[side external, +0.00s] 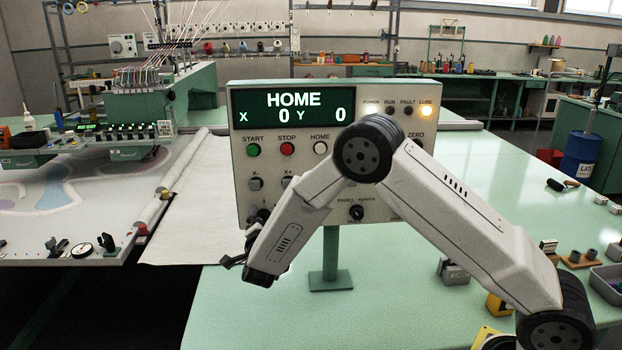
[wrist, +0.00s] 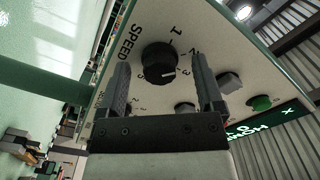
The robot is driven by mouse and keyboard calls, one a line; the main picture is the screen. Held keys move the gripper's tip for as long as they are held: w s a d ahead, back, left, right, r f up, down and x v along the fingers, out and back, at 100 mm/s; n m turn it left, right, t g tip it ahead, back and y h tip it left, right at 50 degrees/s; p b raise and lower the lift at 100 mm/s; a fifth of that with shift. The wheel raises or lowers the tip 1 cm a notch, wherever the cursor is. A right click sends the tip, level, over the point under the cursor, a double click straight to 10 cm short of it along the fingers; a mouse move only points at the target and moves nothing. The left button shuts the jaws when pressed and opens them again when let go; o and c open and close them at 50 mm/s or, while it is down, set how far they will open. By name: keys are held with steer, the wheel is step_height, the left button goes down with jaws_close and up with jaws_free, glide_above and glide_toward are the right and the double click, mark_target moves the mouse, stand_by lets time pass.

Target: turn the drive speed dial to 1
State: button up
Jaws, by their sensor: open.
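The drive speed dial (wrist: 160,62) is a round black knob with a white pointer line, next to the word SPEED on the panel in the wrist view. Its line points to the right in that view, roughly toward the 3; the 1 is printed further round, near the top. My gripper (wrist: 161,62) is open, with one finger on each side of the dial in that view. I cannot tell whether the fingers touch it. In the side view my gripper (side external: 233,260) is at the lower left of the control panel (side external: 305,180), and the dial is not clearly visible there.
The panel stands on a green post (side external: 331,262) on the green table (side external: 400,310). A green START button (side external: 253,150), a red STOP button (side external: 287,148) and another black knob (side external: 356,212) are on its face. The tufting frame (side external: 80,215) is at left.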

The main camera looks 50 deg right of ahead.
steer(key=shift+w+d, duration=0.1)
steer(key=shift+c, duration=0.2)
jaws_close()
steer(key=shift+n, duration=0.5)
steer(key=n, duration=0.9)
stand_by(0.4)
steer(key=shift+o, duration=0.2)
jaws_free()
